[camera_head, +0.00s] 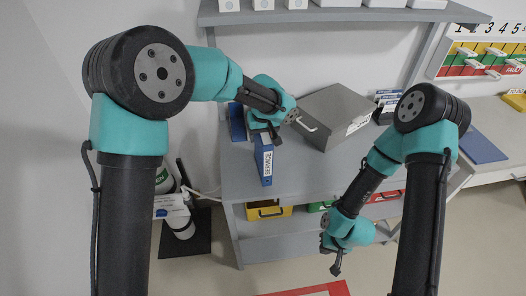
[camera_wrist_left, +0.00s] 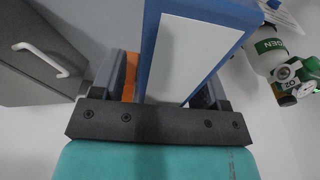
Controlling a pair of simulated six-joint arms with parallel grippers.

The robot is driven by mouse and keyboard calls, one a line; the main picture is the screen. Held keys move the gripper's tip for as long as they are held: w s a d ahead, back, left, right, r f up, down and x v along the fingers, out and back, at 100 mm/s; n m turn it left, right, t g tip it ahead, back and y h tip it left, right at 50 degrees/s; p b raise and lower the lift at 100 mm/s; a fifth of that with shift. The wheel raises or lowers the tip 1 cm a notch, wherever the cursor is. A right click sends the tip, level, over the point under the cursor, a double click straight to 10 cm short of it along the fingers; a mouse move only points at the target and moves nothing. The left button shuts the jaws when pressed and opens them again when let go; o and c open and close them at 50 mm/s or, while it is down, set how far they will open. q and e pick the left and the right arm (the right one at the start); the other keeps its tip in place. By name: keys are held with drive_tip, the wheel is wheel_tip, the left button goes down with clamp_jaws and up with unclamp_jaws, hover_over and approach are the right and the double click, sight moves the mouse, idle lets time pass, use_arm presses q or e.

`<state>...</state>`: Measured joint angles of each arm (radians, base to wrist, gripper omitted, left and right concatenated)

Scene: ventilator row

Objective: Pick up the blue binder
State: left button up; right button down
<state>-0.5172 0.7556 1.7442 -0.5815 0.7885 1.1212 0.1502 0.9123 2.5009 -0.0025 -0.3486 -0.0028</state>
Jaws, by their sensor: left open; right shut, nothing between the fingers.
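A blue binder (camera_head: 264,160) with a white label reading SERVICE stands upright near the front edge of the grey shelf top. My left gripper (camera_head: 275,127) is open, just above and behind it. In the left wrist view, a blue binder (camera_wrist_left: 151,50) with a blank white panel (camera_wrist_left: 190,55) rises between the open fingers of my left gripper (camera_wrist_left: 168,88); I cannot tell if they touch it. Another blue item (camera_head: 237,122) stands to the left, partly hidden by the gripper. My right gripper (camera_head: 336,262) is shut and empty, low in front of the shelf.
A grey box with a handle (camera_head: 335,115) stands right of the binder, close to my left gripper; it also shows in the left wrist view (camera_wrist_left: 35,70). A cylinder (camera_wrist_left: 275,55) stands beyond the shelf's left side. Yellow (camera_head: 268,211) and red bins sit below.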

use_arm(q)
clamp_jaws()
idle(0.6)
drive_tip(key=shift+r, duration=0.1)
